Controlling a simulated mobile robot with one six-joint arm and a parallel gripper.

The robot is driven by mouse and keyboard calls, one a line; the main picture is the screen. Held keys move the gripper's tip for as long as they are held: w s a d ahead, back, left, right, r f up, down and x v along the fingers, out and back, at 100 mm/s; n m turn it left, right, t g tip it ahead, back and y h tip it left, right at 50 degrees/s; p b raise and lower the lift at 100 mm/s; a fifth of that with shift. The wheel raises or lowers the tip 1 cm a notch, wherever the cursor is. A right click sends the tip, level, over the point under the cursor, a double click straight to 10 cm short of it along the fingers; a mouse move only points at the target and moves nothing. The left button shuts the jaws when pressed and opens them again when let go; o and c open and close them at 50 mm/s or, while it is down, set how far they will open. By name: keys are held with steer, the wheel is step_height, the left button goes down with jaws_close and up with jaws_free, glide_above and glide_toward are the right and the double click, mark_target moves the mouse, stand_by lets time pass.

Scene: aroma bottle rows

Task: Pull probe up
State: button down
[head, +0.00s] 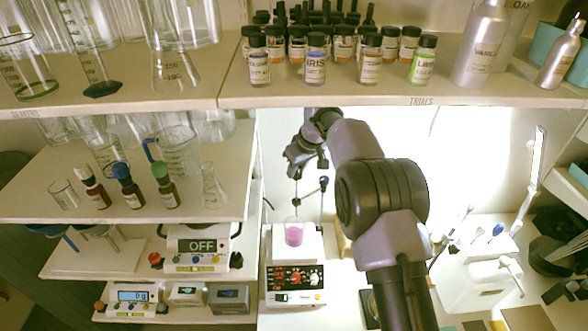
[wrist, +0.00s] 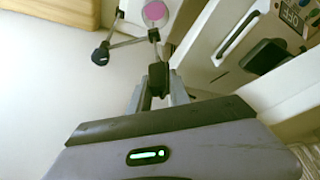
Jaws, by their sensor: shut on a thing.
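The probe (head: 296,198) is a thin rod hanging over a glass beaker of pink liquid (head: 294,235) in the head view. The beaker sits on a hotplate stirrer (head: 296,282). In the wrist view the pink liquid (wrist: 155,12) shows at the top. My gripper (wrist: 159,88) is shut on a black piece (wrist: 158,74) that seems to be the probe's top. In the head view my gripper (head: 299,168) is above the beaker. I cannot tell whether the probe's tip is in the liquid.
A support arm with a dark knob (head: 323,181) stands beside the probe; its knob (wrist: 101,55) also shows in the wrist view. A shelf of several small bottles (head: 420,97) is above. A scale (head: 203,250) stands left. An electrode stand (head: 485,262) is at right.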

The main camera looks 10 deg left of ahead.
steer(key=shift+r+p, duration=0.35)
steer(key=shift+p, duration=0.05)
steer(key=shift+w, duration=0.1)
steer(key=c, duration=1.6)
jaws_free()
steer(key=o, duration=0.4)
